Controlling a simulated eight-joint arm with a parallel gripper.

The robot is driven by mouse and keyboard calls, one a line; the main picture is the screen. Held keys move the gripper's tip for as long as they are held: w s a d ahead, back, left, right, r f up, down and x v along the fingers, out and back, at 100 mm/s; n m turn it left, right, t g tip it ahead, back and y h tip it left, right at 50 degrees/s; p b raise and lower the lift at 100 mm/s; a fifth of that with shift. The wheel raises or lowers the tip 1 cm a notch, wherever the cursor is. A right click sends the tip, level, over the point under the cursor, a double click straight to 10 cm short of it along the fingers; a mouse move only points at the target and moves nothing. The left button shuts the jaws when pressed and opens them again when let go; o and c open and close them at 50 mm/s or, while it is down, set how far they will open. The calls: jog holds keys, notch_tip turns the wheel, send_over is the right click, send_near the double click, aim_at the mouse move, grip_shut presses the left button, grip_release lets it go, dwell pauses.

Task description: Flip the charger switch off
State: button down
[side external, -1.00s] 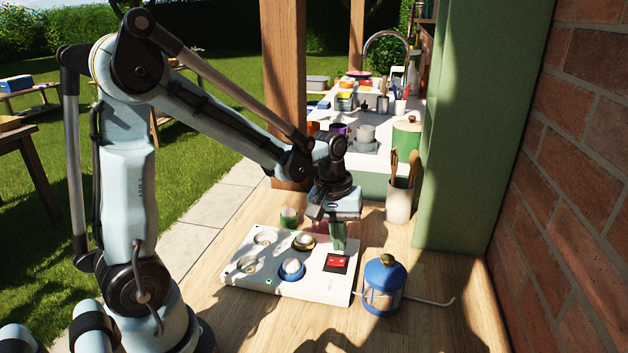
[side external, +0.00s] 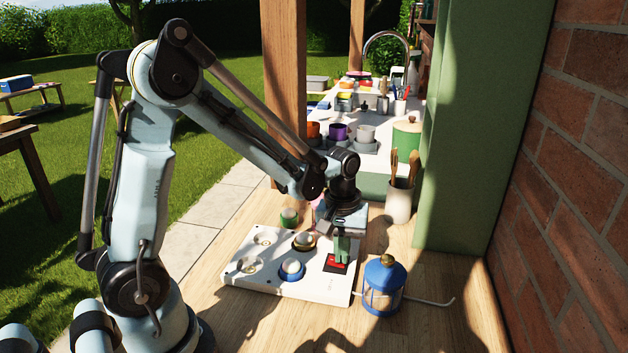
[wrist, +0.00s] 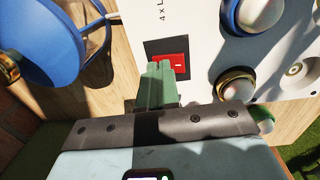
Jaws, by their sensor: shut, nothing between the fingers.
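The charger (side external: 318,283) is a white flat panel lying on the wooden table. It carries a red rocker switch (side external: 336,261) in a black surround near its right end. The switch also shows in the wrist view (wrist: 172,66), partly covered by my fingertips. My gripper (side external: 342,251) is shut and empty, with its green fingers pointing down at the switch. In the wrist view the fingertips (wrist: 161,72) overlap the edge of the red rocker. I cannot tell whether they touch it or which way it is tipped.
A blue lantern (side external: 383,287) stands just right of the panel. A utensil pot (side external: 398,204) is at the back right.

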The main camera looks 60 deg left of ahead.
aim_at(331, 259)
jog(key=shift+a+f, duration=0.15)
jog(key=shift+f, duration=0.05)
jog(key=shift+s+a+r, duration=0.1)
jog(key=shift+s+a, duration=0.5)
jog(key=shift+s, duration=0.1)
notch_tip(331, 259, up, 14)
dwell(0.8)
jog(key=shift+r, duration=0.1)
jog(key=shift+s+r+t+h, duration=0.1)
jog(key=shift+t+h, duration=0.2)
jog(key=shift+t, duration=0.1)
jog(key=shift+d, duration=0.1)
